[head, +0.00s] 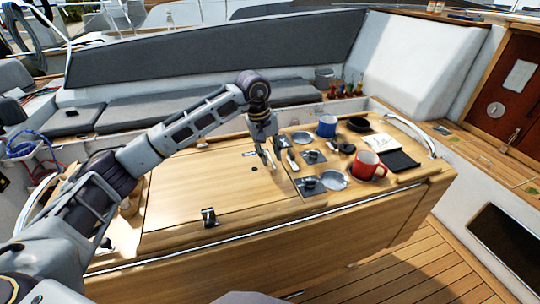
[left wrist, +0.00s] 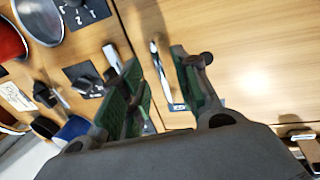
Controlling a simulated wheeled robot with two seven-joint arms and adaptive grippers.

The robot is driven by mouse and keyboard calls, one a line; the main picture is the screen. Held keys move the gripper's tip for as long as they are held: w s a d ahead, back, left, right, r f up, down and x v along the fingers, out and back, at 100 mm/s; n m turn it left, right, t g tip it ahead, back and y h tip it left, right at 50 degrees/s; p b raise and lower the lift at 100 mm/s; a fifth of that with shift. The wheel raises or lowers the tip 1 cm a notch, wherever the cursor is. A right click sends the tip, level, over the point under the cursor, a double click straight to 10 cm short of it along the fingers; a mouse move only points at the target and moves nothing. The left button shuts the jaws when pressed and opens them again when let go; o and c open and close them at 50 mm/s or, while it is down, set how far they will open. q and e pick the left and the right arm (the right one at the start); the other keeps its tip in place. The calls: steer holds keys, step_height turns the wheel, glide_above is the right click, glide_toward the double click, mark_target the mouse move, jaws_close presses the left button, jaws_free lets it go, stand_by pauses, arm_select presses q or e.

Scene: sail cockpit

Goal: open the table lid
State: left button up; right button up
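The wooden table (head: 185,237) stands in the middle of the head view. Its lid (head: 190,185), a flat wooden panel on the left part of the top, lies flush and closed. A small dark metal latch (head: 209,217) sits at the lid's front edge. My left gripper (head: 270,160) points down over the lid's right side, near the seam. In the left wrist view its green-padded fingers (left wrist: 157,68) are apart, with a slim pale metal piece showing between them below; contact cannot be told. My right gripper is not in view.
Right of the seam are a blue mug (head: 326,126), a red mug (head: 368,165), metal dishes (head: 334,180), a dark booklet (head: 399,160) and several small fittings. A curved metal rail (head: 415,130) edges the table's right end. Grey cushioned benches (head: 150,110) stand behind.

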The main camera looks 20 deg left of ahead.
arm_select(q)
steer(key=shift+d+f, duration=0.1)
steer(key=shift+f, duration=0.55)
jaws_close()
